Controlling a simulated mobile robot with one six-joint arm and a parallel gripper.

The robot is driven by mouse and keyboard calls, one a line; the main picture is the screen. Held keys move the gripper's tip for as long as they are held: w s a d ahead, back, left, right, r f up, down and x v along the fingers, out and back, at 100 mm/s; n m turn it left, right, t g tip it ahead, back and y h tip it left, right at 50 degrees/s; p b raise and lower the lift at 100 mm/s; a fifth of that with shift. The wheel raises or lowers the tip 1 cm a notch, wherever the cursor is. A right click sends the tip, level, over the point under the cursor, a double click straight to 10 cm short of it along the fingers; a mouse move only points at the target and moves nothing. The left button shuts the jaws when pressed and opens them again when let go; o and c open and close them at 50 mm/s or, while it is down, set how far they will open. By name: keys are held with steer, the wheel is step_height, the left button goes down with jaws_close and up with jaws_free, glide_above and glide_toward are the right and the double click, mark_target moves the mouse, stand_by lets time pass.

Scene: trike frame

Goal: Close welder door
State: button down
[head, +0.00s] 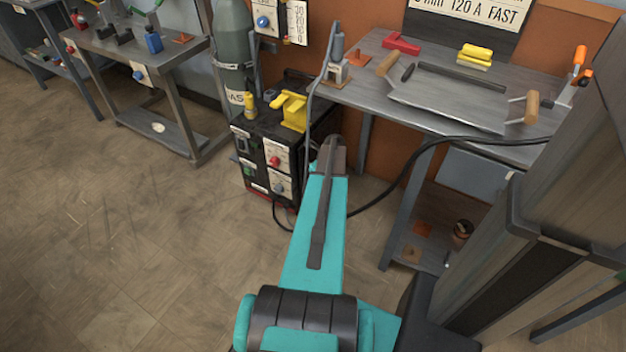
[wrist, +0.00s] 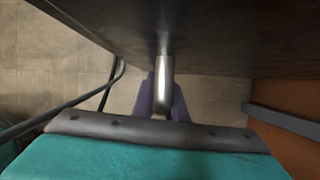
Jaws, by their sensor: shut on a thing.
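The welder (head: 257,137) is a black box in the middle of the head view, with a front panel of knobs and buttons. In the wrist view a wide dark panel (wrist: 225,42), which looks like the welder door, fills the top. A shiny metal handle (wrist: 164,68) sticks out from it towards my wrist. My gripper (wrist: 163,88) has a greyish-purple finger on each side of the handle and is shut on it. In the head view my teal arm hides the gripper, the handle and the welder's right side, so I cannot tell how far the door stands open.
A yellow clamp-like thing (head: 291,110) sits on the welder. A grey gas cylinder (head: 234,50) stands behind it. A grey workbench (head: 375,93) with tools is at the right; a black cable (head: 400,181) hangs before it. The floor (head: 130,220) at left is clear.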

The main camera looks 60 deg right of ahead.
steer(key=c, duration=2)
jaws_free()
steer(key=shift+w, duration=0.5)
steer(key=shift+c, duration=0.2)
steer(key=shift+s+r, duration=0.1)
steer(key=d+p+v, duration=0.1)
steer(key=p+v, duration=0.2)
steer(key=v, duration=1)
steer(key=shift+s+a+r, duration=0.3)
steer(key=shift+s+a, duration=0.05)
steer(key=shift+a, duration=0.1)
